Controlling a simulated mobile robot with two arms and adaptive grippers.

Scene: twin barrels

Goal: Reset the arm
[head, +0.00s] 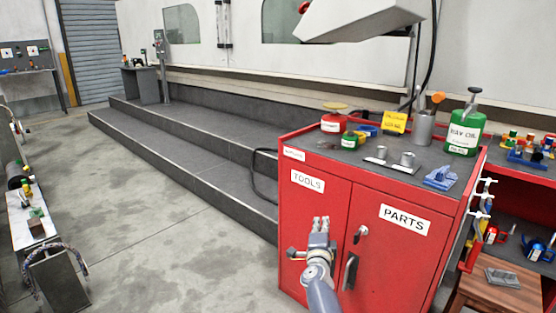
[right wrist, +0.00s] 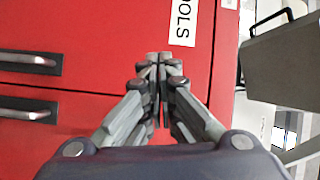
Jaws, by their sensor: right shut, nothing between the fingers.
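My right gripper (head: 320,226) is shut and empty in front of the TOOLS door of the red cabinet (head: 318,213). In the right wrist view my right gripper (right wrist: 158,62) has its fingers together, pointing at the red door close to the TOOLS label (right wrist: 184,22). I cannot tell whether the fingertips touch the door. The two dark door handles (right wrist: 30,62) show at the left of that view. Both doors look closed. My left gripper is not in either view.
The cabinet top holds a green oil can (head: 466,132), a yellow box (head: 394,122), a grey cup (head: 424,128) and a blue part (head: 441,177). A red shelf with tools stands at the right.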

